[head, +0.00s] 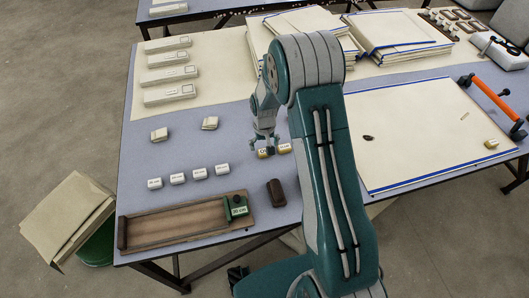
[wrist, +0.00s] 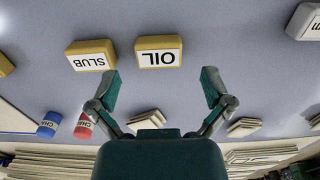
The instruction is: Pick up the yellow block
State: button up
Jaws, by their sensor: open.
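Two yellow blocks with white labels lie side by side on the table in the wrist view: one reads OIL (wrist: 159,51), the other SLUB (wrist: 91,56). In the head view they are small, the left block (head: 263,153) just below my gripper and the right block (head: 285,148) beside the arm. My gripper (wrist: 160,90) is open and empty, its fingers spread wide. In the wrist view the OIL block lies beyond the gap between the fingertips, and the SLUB block is off to the left. My gripper also shows in the head view (head: 265,138).
A row of white blocks (head: 178,179), a dark brown block (head: 276,192) and a wooden tray (head: 170,230) are near the front. Blue-edged cloth (head: 410,125) covers the right side.

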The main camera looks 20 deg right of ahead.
jog(key=shift+f, duration=1.45)
jog(key=c, duration=1)
jog(key=shift+o, duration=0.2)
jog(key=shift+r, duration=0.5)
notch_tip(320, 180, up, 3)
jog(key=shift+s+f, duration=0.1)
jog(key=shift+f, duration=0.05)
jog(key=s+r, duration=0.9)
jog(key=s, duration=0.5)
jog(key=shift+r, duration=0.2)
